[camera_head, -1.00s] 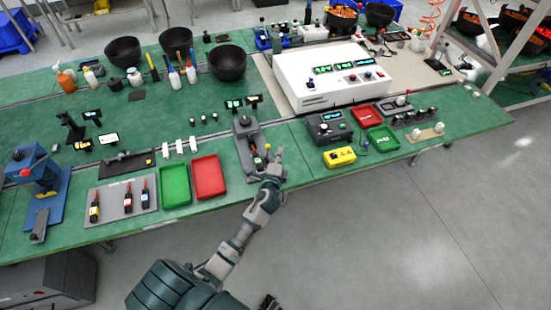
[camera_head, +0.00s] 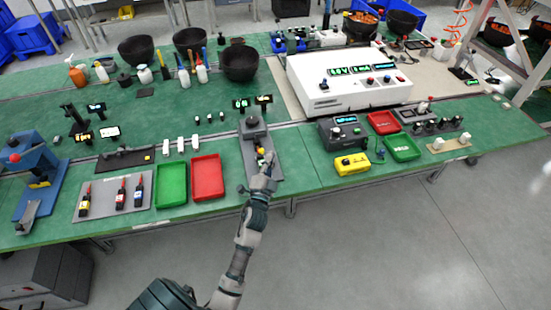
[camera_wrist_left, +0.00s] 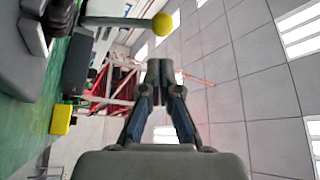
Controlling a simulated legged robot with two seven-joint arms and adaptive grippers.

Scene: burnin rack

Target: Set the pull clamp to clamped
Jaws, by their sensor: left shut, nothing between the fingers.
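The pull clamp is a grey fixture (camera_head: 256,133) at the front edge of the green bench, in the middle of the head view. It has a lever with a yellow ball knob (camera_head: 261,151). In the left wrist view, the knob (camera_wrist_left: 162,23) ends a grey lever (camera_wrist_left: 118,21) at the top. My left gripper (camera_head: 269,162) is at the front end of the fixture, beside the knob. Its fingers (camera_wrist_left: 160,76) are shut and empty, with a gap to the knob in the wrist view. The contact area is partly hidden in the head view. My right gripper is out of view.
Red (camera_head: 207,177) and green trays (camera_head: 171,184) lie left of the clamp. A dark meter box (camera_head: 342,132) and a yellow device (camera_head: 352,164) stand to its right. A white instrument (camera_head: 345,92) is behind. The floor in front is clear.

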